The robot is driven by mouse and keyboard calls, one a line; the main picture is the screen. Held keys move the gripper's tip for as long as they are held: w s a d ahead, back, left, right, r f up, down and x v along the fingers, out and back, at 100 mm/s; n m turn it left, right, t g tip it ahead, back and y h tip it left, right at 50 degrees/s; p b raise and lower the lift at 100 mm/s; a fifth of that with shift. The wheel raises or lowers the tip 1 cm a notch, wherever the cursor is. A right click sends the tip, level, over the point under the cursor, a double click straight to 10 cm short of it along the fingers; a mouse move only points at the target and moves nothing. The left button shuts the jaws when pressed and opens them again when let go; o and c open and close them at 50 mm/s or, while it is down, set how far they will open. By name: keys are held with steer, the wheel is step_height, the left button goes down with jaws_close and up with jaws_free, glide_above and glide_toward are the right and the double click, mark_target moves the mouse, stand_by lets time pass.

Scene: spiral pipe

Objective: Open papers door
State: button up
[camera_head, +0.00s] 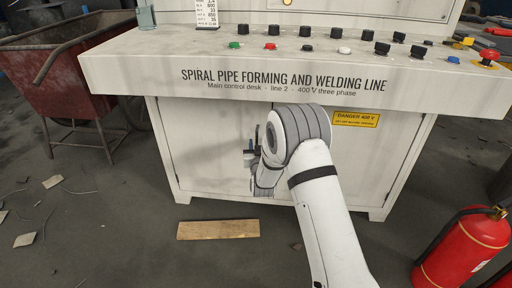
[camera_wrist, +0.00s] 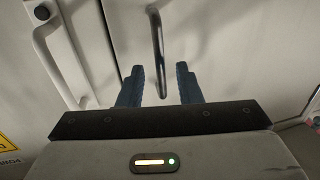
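The control desk's cabinet front has pale door panels (camera_head: 205,140) below the desk top. I cannot tell by a label which is the papers door. In the wrist view a dark metal bar handle (camera_wrist: 157,35) stands on a pale door (camera_wrist: 215,40). My gripper (camera_wrist: 160,68) is open, with one blue finger on each side of the handle's lower end. The fingers look apart from the bar. A white handle (camera_wrist: 62,50) is to the left, outside the fingers. In the head view my gripper (camera_head: 250,158) is at the cabinet front, partly hidden by my arm.
A wooden board (camera_head: 218,230) lies on the floor before the cabinet. A red fire extinguisher (camera_head: 463,248) stands at the right. A rusty red cart (camera_head: 75,80) stands at the left. The desk top with buttons overhangs the doors. A yellow danger sign (camera_head: 356,119) is right of my arm.

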steer(key=shift+w, duration=0.25)
jaws_close()
stand_by(0.5)
